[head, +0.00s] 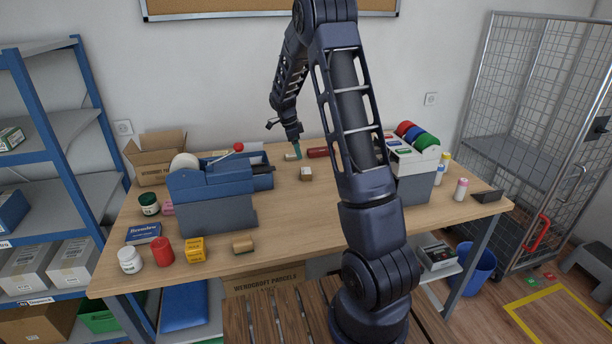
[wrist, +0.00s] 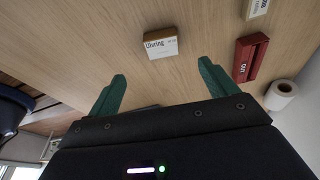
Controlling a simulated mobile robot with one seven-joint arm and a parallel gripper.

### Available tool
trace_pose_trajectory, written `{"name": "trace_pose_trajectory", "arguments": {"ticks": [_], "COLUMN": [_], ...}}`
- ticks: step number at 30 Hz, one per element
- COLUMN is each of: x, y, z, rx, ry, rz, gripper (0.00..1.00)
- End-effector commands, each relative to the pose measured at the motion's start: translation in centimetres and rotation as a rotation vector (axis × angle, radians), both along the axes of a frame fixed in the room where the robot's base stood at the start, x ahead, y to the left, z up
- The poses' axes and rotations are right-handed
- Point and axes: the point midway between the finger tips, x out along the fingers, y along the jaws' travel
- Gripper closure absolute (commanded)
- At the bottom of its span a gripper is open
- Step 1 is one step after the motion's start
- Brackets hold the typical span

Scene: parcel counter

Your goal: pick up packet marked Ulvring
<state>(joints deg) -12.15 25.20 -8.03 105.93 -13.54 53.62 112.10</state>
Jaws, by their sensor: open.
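The packet marked Ulvring (wrist: 162,47) is a small box with a white printed face and brown sides. It lies on the wooden table in the wrist view, beyond my fingertips and about midway between them. My gripper (wrist: 162,83) is open and empty, its two green fingers wide apart. A gap shows between the fingertips and the packet. In the head view my gripper (head: 297,150) hangs low over the back of the table, near two small boxes. I cannot tell there which one is the Ulvring packet.
A red block (wrist: 250,57), another small box (wrist: 257,8) and a white roll (wrist: 283,95) lie to the right of the packet. A blue dispenser (head: 213,195) stands left of my gripper.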

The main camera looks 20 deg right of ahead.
Motion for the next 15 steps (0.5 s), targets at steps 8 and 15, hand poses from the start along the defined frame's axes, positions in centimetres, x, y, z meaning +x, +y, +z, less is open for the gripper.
{"name": "trace_pose_trajectory", "arguments": {"ticks": [8,15], "x": [0.8,0.6], "y": [-0.1,-0.9], "z": [-2.0,-5.0], "rx": [-0.015,-0.014], "ry": [0.000,0.000], "rz": [-0.044,-0.043], "gripper": [0.15,0.15]}}
